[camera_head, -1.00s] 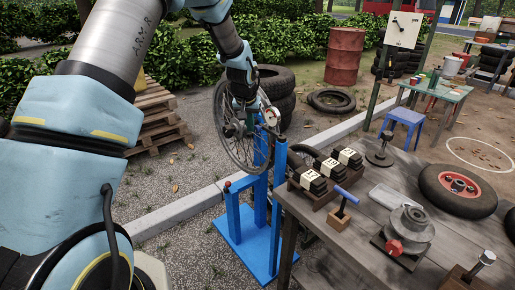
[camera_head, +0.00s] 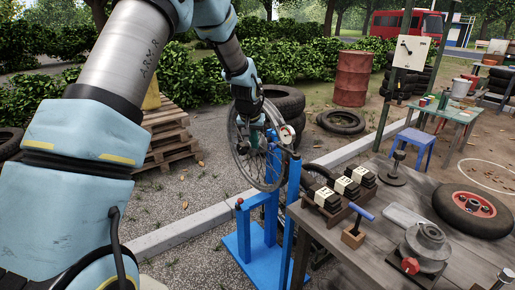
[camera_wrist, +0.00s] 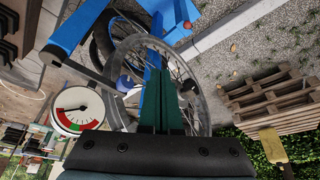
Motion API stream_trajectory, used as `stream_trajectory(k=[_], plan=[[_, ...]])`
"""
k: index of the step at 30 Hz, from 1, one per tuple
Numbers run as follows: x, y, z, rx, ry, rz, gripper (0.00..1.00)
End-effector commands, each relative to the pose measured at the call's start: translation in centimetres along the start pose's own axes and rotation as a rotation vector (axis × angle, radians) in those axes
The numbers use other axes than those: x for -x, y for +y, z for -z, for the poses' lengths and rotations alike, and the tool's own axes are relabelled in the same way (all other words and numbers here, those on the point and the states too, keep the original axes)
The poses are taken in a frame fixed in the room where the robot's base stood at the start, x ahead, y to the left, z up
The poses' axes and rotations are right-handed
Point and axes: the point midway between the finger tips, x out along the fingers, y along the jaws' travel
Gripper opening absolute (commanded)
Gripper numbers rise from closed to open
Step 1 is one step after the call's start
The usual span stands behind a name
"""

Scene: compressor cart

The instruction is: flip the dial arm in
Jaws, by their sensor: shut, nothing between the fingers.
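The dial (camera_head: 287,134) is a round gauge with a pale face, mounted on the blue truing stand (camera_head: 293,195) beside the spoked wheel (camera_head: 241,160). In the wrist view the dial (camera_wrist: 78,108) shows a white face with red and green bands, left of my fingers, at the end of a grey arm (camera_wrist: 80,70). My gripper (camera_head: 255,137) is at the wheel's upper part, left of the dial and apart from it. Its green fingers (camera_wrist: 170,95) are shut and empty, in front of the wheel and a blue post. Whether they touch the wheel is unclear.
A wooden workbench (camera_head: 385,235) stands right of the stand, with labelled black blocks (camera_head: 346,187), a blue-handled tool (camera_head: 361,211) and a small tyre (camera_head: 470,208). Pallets (camera_head: 165,135) and stacked tyres (camera_head: 287,103) lie behind. Gravel left of the stand is clear.

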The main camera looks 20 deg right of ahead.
Motion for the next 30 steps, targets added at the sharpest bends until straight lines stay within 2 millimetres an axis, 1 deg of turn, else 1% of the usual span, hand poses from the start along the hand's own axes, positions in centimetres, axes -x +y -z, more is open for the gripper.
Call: stream_trajectory(k=[5,12,15,21,30], plan=[[2.4,-0.6,0.2,0.002,0.003,-0.001,0.0],[6.2,-1.6,0.4,0.001,0.0,-0.001,0.0],[7.4,-1.8,0.5,0.0,-0.001,-0.001,0.0],[8.3,-2.0,0.6,-0.002,-0.003,-0.001,0.0],[8.3,-2.0,0.6,-0.001,-0.003,-0.001,0.0]])
